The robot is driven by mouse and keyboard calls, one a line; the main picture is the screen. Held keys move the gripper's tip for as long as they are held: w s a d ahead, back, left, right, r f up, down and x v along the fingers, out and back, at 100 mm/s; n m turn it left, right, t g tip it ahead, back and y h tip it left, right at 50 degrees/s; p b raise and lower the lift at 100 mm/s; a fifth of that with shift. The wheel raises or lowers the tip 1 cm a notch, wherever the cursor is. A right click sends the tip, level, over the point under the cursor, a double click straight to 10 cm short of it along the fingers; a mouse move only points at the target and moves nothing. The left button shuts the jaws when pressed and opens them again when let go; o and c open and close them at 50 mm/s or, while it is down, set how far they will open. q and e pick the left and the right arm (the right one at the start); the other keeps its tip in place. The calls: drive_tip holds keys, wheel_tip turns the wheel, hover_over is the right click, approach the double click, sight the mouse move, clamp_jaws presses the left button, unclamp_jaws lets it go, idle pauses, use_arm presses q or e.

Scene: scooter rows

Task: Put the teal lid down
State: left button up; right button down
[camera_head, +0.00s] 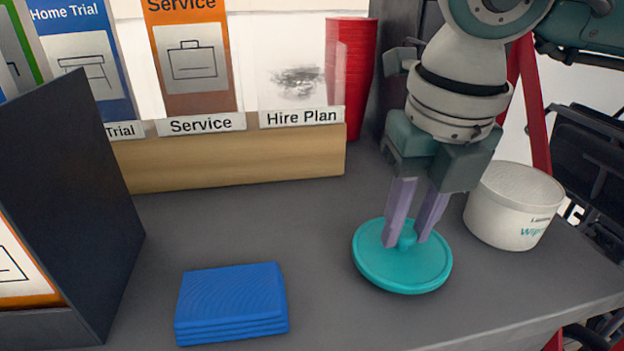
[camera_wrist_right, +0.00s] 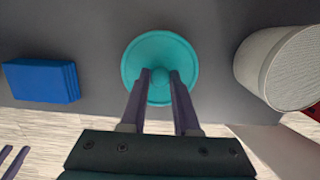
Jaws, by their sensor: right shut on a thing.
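The teal lid (camera_head: 402,270) is a round disc with a small knob on top, and it looks level. It is at the grey counter's surface or just above it; I cannot tell whether it touches. My right gripper (camera_head: 405,242) points down from above, its two purple fingers shut on the lid's knob. The right wrist view also shows the lid (camera_wrist_right: 160,52) with the knob between the fingertips (camera_wrist_right: 160,76). My left gripper (camera_wrist_right: 12,158) shows only in part at that view's lower left, its purple fingers apart and empty.
A white wipes tub (camera_head: 513,207) stands close right of the lid. Folded blue cloths (camera_head: 231,303) lie to the left, with clear counter between. A wooden card holder (camera_head: 235,162) and red cups (camera_head: 352,75) stand behind. A dark display board (camera_head: 75,200) stands far left.

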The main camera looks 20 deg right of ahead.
drive_tip(key=shift+f, duration=0.55)
drive_tip(key=shift+f, duration=0.2)
drive_tip(key=c, duration=0.6)
unclamp_jaws()
drive_tip(key=shift+r, duration=0.1)
drive_tip(key=shift+c, duration=0.2)
